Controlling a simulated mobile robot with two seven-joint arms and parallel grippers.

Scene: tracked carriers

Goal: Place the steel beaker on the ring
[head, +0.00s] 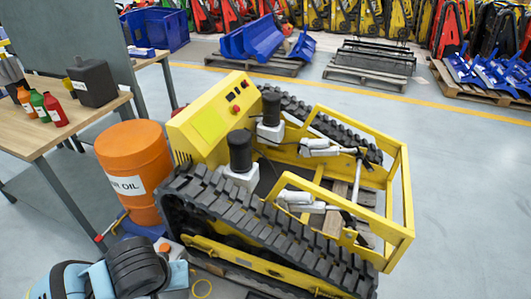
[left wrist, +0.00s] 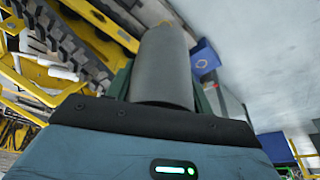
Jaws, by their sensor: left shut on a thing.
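The steel beaker (left wrist: 165,55) is a plain grey cylinder in the left wrist view. My left gripper (left wrist: 161,86) is shut on it, with a dark green finger on each side. The beaker's far end is partly out of clear sight. In the head view my left arm comes in at the bottom left, but I cannot make out the beaker or the fingers there. My right gripper is in neither view.
A yellow tracked carrier (head: 210,125) with black tracks fills the middle. An orange oil drum (head: 135,165) stands to its left. A wooden workbench (head: 30,130) holds small bottles and a black canister (head: 92,82). Pallets stand at the back; the floor at right is clear.

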